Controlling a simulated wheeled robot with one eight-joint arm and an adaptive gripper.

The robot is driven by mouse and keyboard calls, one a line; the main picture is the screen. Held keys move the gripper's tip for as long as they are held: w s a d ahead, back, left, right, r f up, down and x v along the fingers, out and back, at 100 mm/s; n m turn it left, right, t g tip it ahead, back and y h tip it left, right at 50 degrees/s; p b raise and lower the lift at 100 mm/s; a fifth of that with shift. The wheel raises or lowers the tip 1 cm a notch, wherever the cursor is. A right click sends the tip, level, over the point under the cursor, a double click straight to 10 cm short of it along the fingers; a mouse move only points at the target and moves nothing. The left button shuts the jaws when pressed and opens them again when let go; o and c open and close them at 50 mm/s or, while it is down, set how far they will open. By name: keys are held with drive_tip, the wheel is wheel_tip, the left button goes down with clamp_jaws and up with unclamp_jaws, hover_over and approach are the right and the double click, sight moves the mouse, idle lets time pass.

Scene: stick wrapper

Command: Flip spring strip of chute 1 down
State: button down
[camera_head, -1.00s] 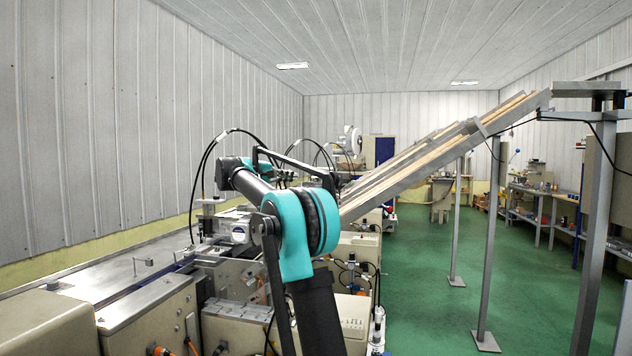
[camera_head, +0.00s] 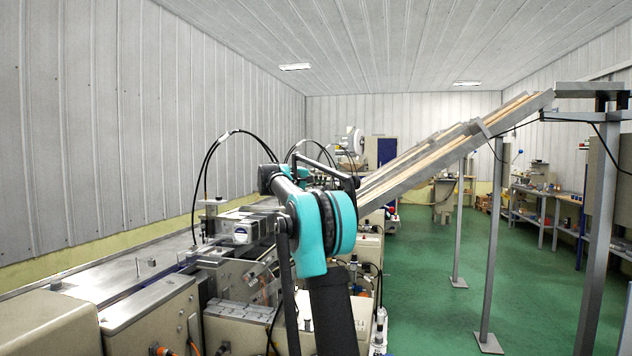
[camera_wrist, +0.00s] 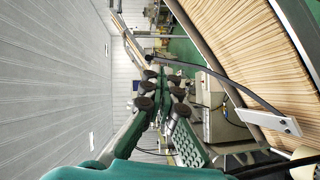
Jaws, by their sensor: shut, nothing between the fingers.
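In the wrist view a chute (camera_wrist: 235,38) packed with thin wooden sticks fills the upper right. A dark, curved spring strip (camera_wrist: 222,78) runs across its lower side, from near my fingertips to a pale metal plate (camera_wrist: 272,121) with holes. My gripper (camera_wrist: 164,80) is shut and empty, its green fingers with dark round pads pointing up the picture. The strip's far end lies close to the fingertips; I cannot tell whether they touch. In the head view the sloping chutes (camera_head: 440,152) show, but my arm hides the gripper and the strip.
Beige machine housings (camera_head: 150,310) and a metal bench stand left of and below my arm. Looped black cables (camera_head: 208,160) rise behind it. Grey posts (camera_head: 490,250) hold up the chutes at right. The green floor (camera_head: 430,290) between them is clear.

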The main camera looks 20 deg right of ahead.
drive_tip(key=shift+d, duration=0.1)
drive_tip(key=s+d+f+m, duration=0.1)
drive_tip(key=d, duration=0.1)
drive_tip(key=s+d+f+m+y, duration=0.1)
drive_tip(key=d, duration=0.1)
drive_tip(key=s+d+f+m+y, duration=0.1)
drive_tip(key=s+d, duration=0.1)
drive_tip(key=shift+f, duration=0.5)
drive_tip(key=shift+a, duration=0.1)
drive_tip(key=shift+r, duration=0.1)
drive_tip(key=shift+w+a+r, duration=0.2)
drive_tip(key=shift+w+a, duration=0.25)
drive_tip(key=shift+a, duration=0.15)
